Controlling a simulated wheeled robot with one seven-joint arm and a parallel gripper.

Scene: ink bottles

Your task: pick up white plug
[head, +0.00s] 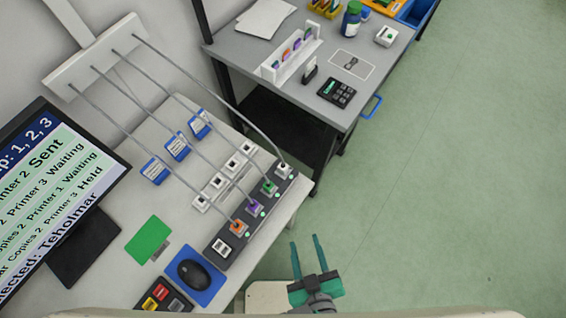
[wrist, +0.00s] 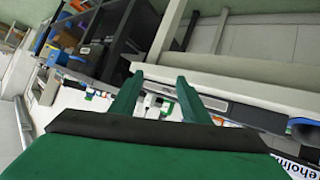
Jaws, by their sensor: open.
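The white plug (head: 283,170) sits at the far end of a dark power strip (head: 222,245) on the white desk, with a grey cable running up from it. Green (head: 268,187), purple (head: 254,207) and orange (head: 238,228) plugs sit in the same strip, nearer the front. My gripper (head: 306,242) is open and empty, to the right of the desk and apart from the strip. In the wrist view, my open gripper (wrist: 160,80) has small white shapes showing between its fingers; I cannot tell whether the white plug is among them.
Several white sockets (head: 216,187) and blue labelled cards (head: 177,146) stand behind the strip. A monitor (head: 75,235), mouse (head: 193,274) and button box (head: 163,297) are on the left. A grey table (head: 378,70) stands at the back. Green floor on the right is clear.

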